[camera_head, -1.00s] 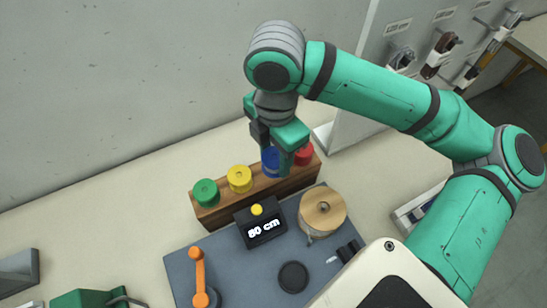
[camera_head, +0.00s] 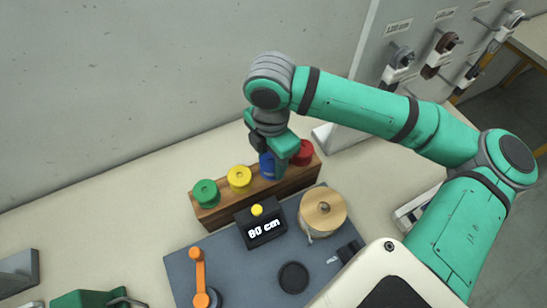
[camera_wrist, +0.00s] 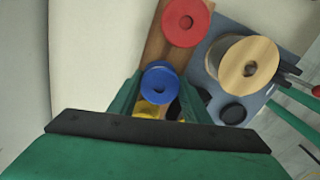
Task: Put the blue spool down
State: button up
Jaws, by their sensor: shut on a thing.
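The blue spool (camera_head: 267,165) is between the jaws of my gripper (camera_head: 272,160), over the wooden rack (camera_head: 240,201) between the yellow spool and the red spool. In the wrist view the blue spool (camera_wrist: 160,82) sits between the green fingers of my gripper (camera_wrist: 155,90). I cannot tell whether its bottom touches the rack. The yellow spool (camera_head: 239,178) and green spool (camera_head: 206,192) stand on the rack to the left. The red spool (camera_head: 302,153) stands at its right end, and it also shows in the wrist view (camera_wrist: 186,20).
A black display reading 80 cm (camera_head: 261,229) stands in front of the rack. A wood-topped round drum (camera_head: 323,211), an orange lever (camera_head: 199,275) and a black disc (camera_head: 293,277) are on the grey mat (camera_head: 225,262). The wall is behind the rack.

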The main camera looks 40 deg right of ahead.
aim_at(272, 160)
jog(key=o, duration=1.1)
jog(key=shift+c, duration=0.2)
jog(key=shift+o, duration=0.7)
jog(key=shift+s+d, duration=0.1)
jog(key=shift+d, duration=0.05)
notch_tip(272, 160, up, 12)
jog(key=shift+r, duration=0.15)
